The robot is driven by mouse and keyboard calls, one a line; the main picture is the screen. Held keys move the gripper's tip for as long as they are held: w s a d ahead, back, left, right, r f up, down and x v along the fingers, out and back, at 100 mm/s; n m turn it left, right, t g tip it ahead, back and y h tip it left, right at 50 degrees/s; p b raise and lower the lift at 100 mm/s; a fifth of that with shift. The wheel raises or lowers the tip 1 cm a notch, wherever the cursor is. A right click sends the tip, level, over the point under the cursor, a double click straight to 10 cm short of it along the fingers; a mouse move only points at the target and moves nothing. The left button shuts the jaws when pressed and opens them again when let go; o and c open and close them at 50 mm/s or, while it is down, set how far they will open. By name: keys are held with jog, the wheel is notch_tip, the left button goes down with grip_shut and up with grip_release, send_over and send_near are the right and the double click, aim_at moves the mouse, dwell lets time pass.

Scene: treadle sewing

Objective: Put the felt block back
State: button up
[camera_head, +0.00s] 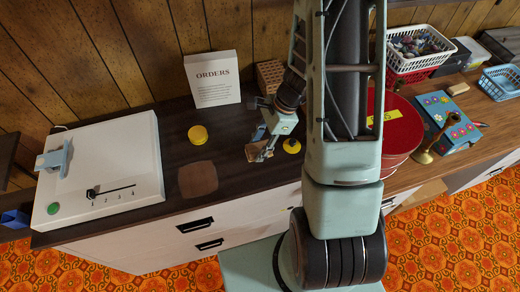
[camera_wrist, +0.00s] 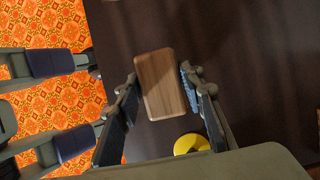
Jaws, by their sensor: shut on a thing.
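My gripper (camera_head: 262,146) is over the dark wooden top, right of its middle in the head view, pointing down. In the wrist view my gripper (camera_wrist: 158,95) is shut on a wood-brown rectangular block (camera_wrist: 160,83), with a finger on either long side. I take this to be the felt block; no felt face can be made out. In the head view the block is mostly hidden by the fingers. A flat brown rectangular patch (camera_head: 198,180) lies on the dark top, left of the gripper.
A yellow round thing (camera_head: 292,146) is close right of the gripper. A yellow tin (camera_head: 198,135), an ORDERS sign (camera_head: 213,78) and a brown holed block (camera_head: 270,75) stand nearby. A white machine (camera_head: 100,165) fills the left end. Red round tins (camera_head: 402,130) stand right of my arm.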

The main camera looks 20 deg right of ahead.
jog(key=f+b, duration=0.2)
jog(key=f, duration=0.1)
jog(key=shift+w+d, duration=0.1)
jog(key=shift+w, duration=0.2)
jog(key=shift+s+f, duration=0.1)
jog(key=shift+f, duration=0.15)
jog(key=shift+f+b, duration=0.2)
jog(key=shift+b, duration=0.2)
jog(key=o, duration=1)
jog(key=shift+r, duration=0.1)
